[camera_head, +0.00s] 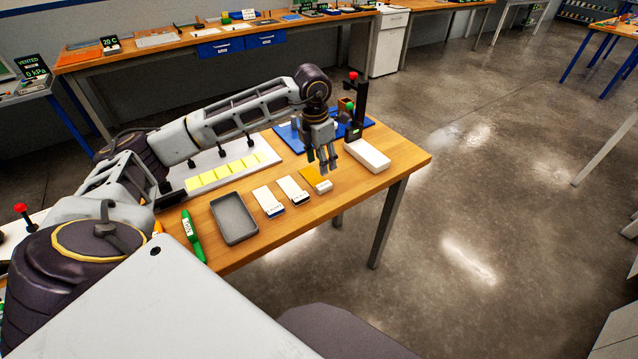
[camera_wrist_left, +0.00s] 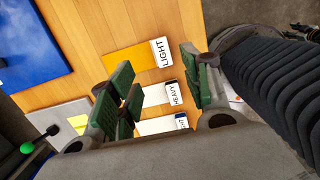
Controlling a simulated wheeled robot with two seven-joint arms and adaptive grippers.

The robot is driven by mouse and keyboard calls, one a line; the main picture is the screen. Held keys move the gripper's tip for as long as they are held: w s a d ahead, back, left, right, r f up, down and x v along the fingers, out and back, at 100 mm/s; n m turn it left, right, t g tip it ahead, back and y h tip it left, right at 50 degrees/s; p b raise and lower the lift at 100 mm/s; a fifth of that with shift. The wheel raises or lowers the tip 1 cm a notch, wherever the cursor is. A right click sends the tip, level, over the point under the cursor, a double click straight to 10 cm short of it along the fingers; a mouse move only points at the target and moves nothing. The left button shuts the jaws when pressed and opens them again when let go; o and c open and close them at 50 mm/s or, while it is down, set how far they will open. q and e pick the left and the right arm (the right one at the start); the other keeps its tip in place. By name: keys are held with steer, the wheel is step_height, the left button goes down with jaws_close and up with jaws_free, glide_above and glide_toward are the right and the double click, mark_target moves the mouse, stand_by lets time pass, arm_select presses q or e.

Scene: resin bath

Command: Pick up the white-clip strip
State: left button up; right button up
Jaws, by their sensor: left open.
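A strip with an orange body (camera_head: 310,174) and a white clip (camera_head: 323,186) at its near end lies flat on the wooden table. In the left wrist view the orange body (camera_wrist_left: 128,60) shows with the white clip (camera_wrist_left: 161,52), which reads LIGHT. My left gripper (camera_head: 327,166) is open and empty, pointing down just above and beyond this strip. In the left wrist view its green-padded fingers (camera_wrist_left: 160,92) stand apart, with the strip above and between them in the picture. I cannot judge the exact height. My right gripper is not in view.
Two white strips with dark ends (camera_head: 268,201) (camera_head: 293,190) lie left of the orange one; one reads HEAVY (camera_wrist_left: 173,93). A grey tray (camera_head: 234,219), green marker (camera_head: 193,237) and white block (camera_head: 367,156) are nearby.

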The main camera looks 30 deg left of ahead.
mark_target(324, 185)
arm_select(q)
steer(key=f, duration=0.3)
steer(key=shift+w+d+f, duration=0.15)
steer(key=shift+w, duration=0.05)
steer(key=shift+f, duration=1.15)
step_height(324, 185, down, 3)
steer(key=shift+d+r+p, duration=0.1)
steer(key=shift+d+p, duration=0.05)
steer(key=shift+p, duration=0.35)
steer(key=shift+f, duration=0.5)
steer(key=shift+c, duration=0.2)
steer(key=c, duration=0.7)
steer(key=shift+c, duration=1.3)
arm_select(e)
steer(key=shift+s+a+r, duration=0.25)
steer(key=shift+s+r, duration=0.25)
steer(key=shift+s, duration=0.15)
